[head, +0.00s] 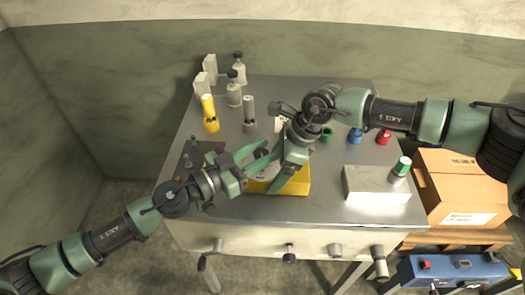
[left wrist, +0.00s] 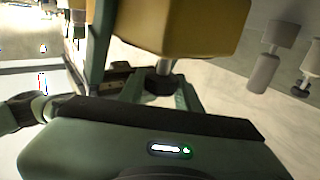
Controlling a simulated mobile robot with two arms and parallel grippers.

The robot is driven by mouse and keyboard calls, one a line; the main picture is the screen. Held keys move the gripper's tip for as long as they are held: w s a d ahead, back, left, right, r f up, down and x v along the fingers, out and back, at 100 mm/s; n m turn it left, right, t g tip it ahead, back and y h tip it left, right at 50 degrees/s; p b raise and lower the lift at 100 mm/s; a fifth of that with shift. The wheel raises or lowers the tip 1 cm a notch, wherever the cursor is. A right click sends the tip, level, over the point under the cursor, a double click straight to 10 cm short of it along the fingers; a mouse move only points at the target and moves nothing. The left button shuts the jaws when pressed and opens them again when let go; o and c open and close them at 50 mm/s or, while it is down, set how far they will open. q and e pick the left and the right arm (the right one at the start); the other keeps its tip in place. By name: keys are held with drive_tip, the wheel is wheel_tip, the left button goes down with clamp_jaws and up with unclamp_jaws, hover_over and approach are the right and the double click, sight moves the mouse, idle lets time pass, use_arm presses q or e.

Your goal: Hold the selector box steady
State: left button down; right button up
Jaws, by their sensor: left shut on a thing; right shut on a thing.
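The yellow selector box (head: 297,182) sits near the middle of the metal table, with a pale dial face (head: 266,172) on top. My left gripper (head: 264,157) reaches in from the left, its green fingers spread around a dark knob (head: 260,153) at the box. In the left wrist view, the yellow box (left wrist: 185,25) is at the top, and a black knob (left wrist: 158,84) on a metal shaft is between my left fingers. My right gripper (head: 283,180) comes from above and is shut on the box; its fingers and wrist hide part of it.
Green, blue (head: 355,135) and red (head: 383,137) caps are at the back right. A pale block (head: 375,185) lies right. Grey handles (head: 335,250) line the table's front. Cardboard boxes (head: 460,190) stand beside it.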

use_arm(q)
drive_tip(key=shift+d+r+n+t, duration=0.1)
drive_tip(key=shift+r+n+t, duration=0.2)
drive_tip(key=shift+r+t, duration=0.1)
drive_tip(key=shift+y, duration=0.5)
drive_tip(key=n+t+y, duration=0.3)
drive_tip(key=y, duration=0.1)
drive_tip(key=shift+f+n+t, duration=0.25)
drive_tip(key=shift+n+t, duration=0.05)
drive_tip(key=shift+n, duration=0.1)
drive_tip(key=shift+n+t+y, duration=0.5)
drive_tip(key=shift+n+y, duration=0.3)
drive_tip(key=shift+y, duration=0.3)
drive_tip(key=shift+w+a+n+t+y, duration=0.15)
drive_tip(key=shift+n+t+y, duration=0.2)
drive_tip(key=shift+n+y, duration=0.8)
drive_tip(key=shift+s+a+n+t+y, duration=0.1)
drive_tip(key=shift+n+t+y, duration=0.35)
drive_tip(key=shift+y, duration=1.2)
drive_tip(key=c, duration=1)
unclamp_jaws()
drive_tip(key=shift+f, duration=0.1)
